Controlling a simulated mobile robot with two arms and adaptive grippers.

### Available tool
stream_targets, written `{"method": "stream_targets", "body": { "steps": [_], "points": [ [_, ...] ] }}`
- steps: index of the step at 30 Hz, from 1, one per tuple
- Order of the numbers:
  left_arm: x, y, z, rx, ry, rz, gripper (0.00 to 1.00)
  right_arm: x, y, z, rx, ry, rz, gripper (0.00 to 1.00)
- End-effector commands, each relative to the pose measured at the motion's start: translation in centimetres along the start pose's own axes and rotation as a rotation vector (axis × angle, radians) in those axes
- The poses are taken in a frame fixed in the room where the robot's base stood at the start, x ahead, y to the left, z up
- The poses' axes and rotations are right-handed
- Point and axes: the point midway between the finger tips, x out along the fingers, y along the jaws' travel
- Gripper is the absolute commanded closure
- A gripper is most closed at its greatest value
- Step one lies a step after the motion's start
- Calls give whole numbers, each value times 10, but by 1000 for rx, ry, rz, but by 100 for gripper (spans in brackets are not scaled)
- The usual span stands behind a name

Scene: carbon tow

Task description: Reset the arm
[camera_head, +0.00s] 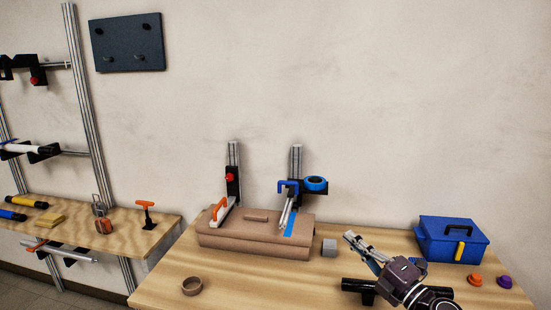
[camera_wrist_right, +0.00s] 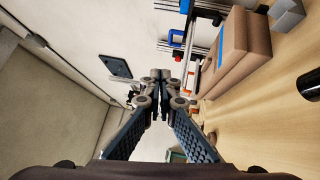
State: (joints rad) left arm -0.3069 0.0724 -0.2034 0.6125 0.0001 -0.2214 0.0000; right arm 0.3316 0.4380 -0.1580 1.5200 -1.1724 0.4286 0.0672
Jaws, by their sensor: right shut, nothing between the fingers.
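My right gripper (camera_head: 352,240) reaches up from the lower right of the head view, over the right part of the wooden table (camera_head: 240,285). It is shut and empty, and it points up and left towards the wall. In the right wrist view the fingertips (camera_wrist_right: 161,78) meet, with nothing between them. In the head view the gripper is right of the brown box-like block (camera_head: 225,240) and a small grey cube (camera_head: 329,248), apart from both. My left arm and gripper are not in view.
A blue toolbox (camera_head: 452,242) stands right of my gripper, near orange (camera_head: 475,280) and purple (camera_head: 504,282) knobs. A black cylinder (camera_head: 358,286) lies close below the gripper. Two upright posts (camera_head: 295,165) with blue and orange fittings stand at the brown block. A brown ring (camera_head: 192,286) lies front left.

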Motion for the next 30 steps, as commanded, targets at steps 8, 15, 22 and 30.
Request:
{"method": "stream_targets", "body": {
  "steps": [8, 15, 22, 30],
  "points": [
    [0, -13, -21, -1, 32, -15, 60, -14, 5, 5, 128, -136, 58, 100],
    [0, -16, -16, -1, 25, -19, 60, -44, -3, 16, 315, -329, 94, 100],
    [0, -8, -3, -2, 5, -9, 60, -114, -51, 20, 651, -653, 50, 100],
    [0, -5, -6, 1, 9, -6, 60, -231, -140, -39, 1073, -1046, -208, 100]
  ]
}}
